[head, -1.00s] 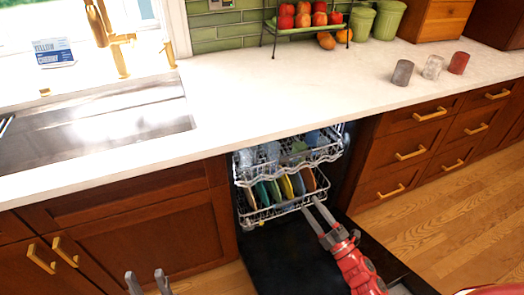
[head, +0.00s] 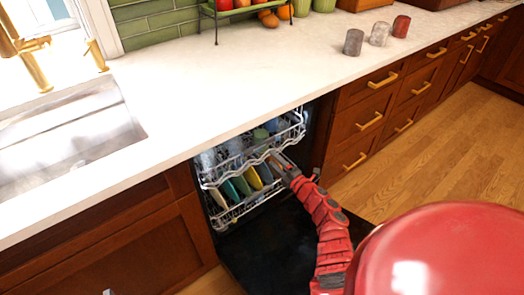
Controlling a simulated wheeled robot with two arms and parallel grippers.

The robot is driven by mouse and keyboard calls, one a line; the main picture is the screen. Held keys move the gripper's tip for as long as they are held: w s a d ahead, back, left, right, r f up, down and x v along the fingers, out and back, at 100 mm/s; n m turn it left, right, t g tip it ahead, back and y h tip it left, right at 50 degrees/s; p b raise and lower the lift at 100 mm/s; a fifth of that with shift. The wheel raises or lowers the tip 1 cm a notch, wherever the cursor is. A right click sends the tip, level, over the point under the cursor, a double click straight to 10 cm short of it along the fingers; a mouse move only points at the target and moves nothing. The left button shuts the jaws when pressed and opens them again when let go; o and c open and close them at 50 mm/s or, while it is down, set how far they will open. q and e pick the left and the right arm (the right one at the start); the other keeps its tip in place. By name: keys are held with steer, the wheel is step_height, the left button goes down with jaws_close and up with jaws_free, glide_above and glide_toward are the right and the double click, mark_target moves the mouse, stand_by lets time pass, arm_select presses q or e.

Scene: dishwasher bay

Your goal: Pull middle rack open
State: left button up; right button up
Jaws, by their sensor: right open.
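The dishwasher holds an upper wire rack (head: 235,172) with cups and glasses, and below it a lower wire rack (head: 228,217) with several coloured plates standing upright. Both racks sit partly out of the opening. I cannot tell which one counts as the middle rack. My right gripper (head: 279,160) is open at the front right of the upper rack, its fingers close to the wire edge. I cannot tell whether they touch the wire. Only a grey tip of my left gripper (head: 109,292) shows at the bottom edge.
The black dishwasher door (head: 265,250) lies lowered below the racks. A white counter (head: 220,95) overhangs them, with three cups (head: 378,34) at the back. Wooden drawers (head: 375,110) with gold handles stand to the right. Wooden floor (head: 440,150) is clear there.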

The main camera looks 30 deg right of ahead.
mark_target(260, 147)
steer(key=w, duration=0.2)
steer(key=w+b, duration=0.1)
steer(key=w, duration=0.3)
steer(key=shift+w+a+f+b, duration=0.1)
steer(key=shift+w+a+b, duration=0.2)
steer(key=shift+a+b, duration=0.1)
steer(key=shift+w+a, duration=0.15)
steer(key=shift+w, duration=0.4)
steer(key=shift+c, duration=0.2)
jaws_close()
stand_by(0.4)
